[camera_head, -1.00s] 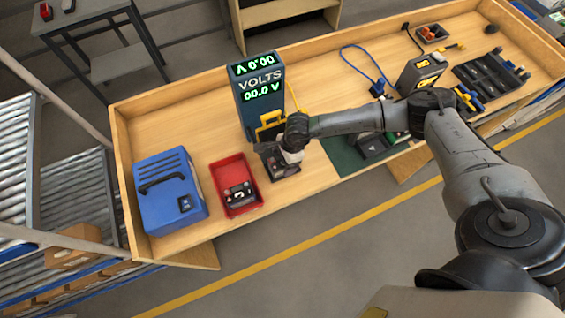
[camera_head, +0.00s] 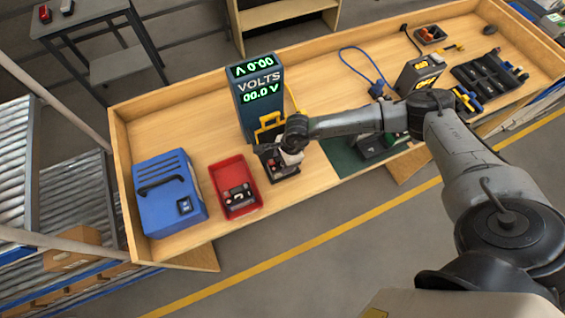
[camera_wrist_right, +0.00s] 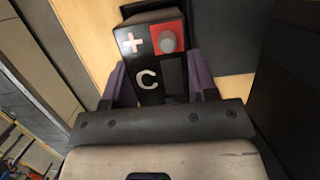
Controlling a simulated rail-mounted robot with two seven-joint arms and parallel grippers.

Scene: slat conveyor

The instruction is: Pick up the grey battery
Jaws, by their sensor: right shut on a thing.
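My right gripper (camera_head: 279,164) is at the front foot of the volt meter, over the bench. In the right wrist view its two purple-grey fingers (camera_wrist_right: 160,85) are shut on a dark grey battery (camera_wrist_right: 149,77). The battery's top shows a white plus, a red square with a round grey terminal, and a letter C. In the head view the battery (camera_head: 283,171) is partly hidden by the wrist and fingers. I cannot tell whether it touches what is under it. My left gripper is not in view.
The volt meter (camera_head: 256,95) reads 00.0 V, with a yellow part at its front. A red bin (camera_head: 224,178) with dark items and a blue case (camera_head: 170,210) stand left. A green mat (camera_head: 345,158), a charger-like box (camera_head: 420,72) and a black tray (camera_head: 490,80) lie right.

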